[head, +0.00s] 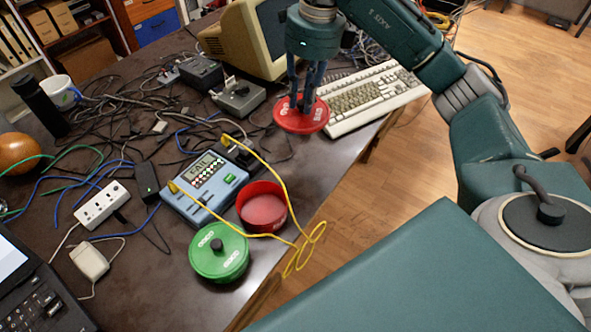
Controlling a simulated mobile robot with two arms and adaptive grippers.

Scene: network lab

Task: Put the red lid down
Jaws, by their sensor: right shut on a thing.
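The red lid (289,120) is a round red disc with white markings. My right gripper (303,104) points down and is shut on the lid, at its top centre. The lid is held above the table's right edge, in front of the keyboard; its exact height is hard to tell. An open round red container (263,211) stands on the table near the right edge, below the lid in the picture. A green container with a green lid and dark knob (219,252) stands next to it. My left gripper is not in view.
A blue-grey meter (206,188) with yellow cables stands left of the red container; a cable loops over the table edge. The beige keyboard (370,99) and monitor are behind the lid. Tangled cables cover the middle. Some bare table (165,277) shows left of the green container.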

